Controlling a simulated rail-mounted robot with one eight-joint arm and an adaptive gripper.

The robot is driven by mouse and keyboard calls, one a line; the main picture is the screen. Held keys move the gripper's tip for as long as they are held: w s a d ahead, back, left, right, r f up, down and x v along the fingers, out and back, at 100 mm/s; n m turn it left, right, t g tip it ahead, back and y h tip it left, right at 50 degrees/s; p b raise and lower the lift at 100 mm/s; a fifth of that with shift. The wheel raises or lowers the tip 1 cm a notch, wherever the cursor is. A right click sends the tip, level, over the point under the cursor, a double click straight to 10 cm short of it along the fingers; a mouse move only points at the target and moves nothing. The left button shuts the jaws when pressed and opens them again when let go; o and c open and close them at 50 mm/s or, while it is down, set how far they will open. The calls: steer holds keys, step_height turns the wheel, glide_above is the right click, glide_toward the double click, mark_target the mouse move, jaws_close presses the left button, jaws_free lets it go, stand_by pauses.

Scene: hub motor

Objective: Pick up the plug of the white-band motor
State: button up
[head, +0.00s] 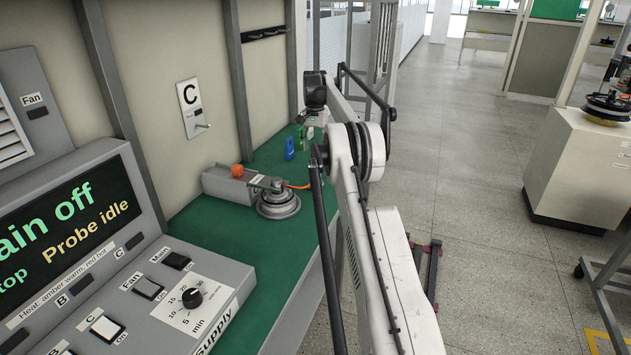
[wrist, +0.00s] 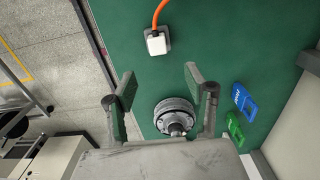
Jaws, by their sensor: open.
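A small square plug-like block (wrist: 156,43) with a white face and grey edge lies on the green bench, an orange cable (wrist: 161,12) leaving its top, in the wrist view. My gripper (wrist: 160,80) is open, its fingers spread and empty; the block appears beyond the fingertips, apart from them. A round grey motor (wrist: 174,113) shows between the finger bases, partly hidden by the gripper body. I cannot make out its band colour. In the head view another grey motor (head: 278,203) stands beside a metal box, with an orange cable (head: 301,187) running right behind my arm.
The metal box (head: 228,187) carries an orange knob (head: 237,170). A control panel (head: 150,290) and wall flank the green bench (head: 205,222). Bench around the plug-like block is clear.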

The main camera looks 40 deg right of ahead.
mark_target(316, 174)
step_height(316, 174, down, 8)
steer(key=shift+r, duration=0.25)
steer(key=shift+s+a+f, duration=0.1)
steer(key=shift+s+f, duration=0.05)
steer(key=shift+f, duration=1.2)
steer(key=shift+s+a+f, duration=0.1)
steer(key=shift+s+f, duration=0.05)
steer(key=shift+f, duration=1.2)
jaws_close()
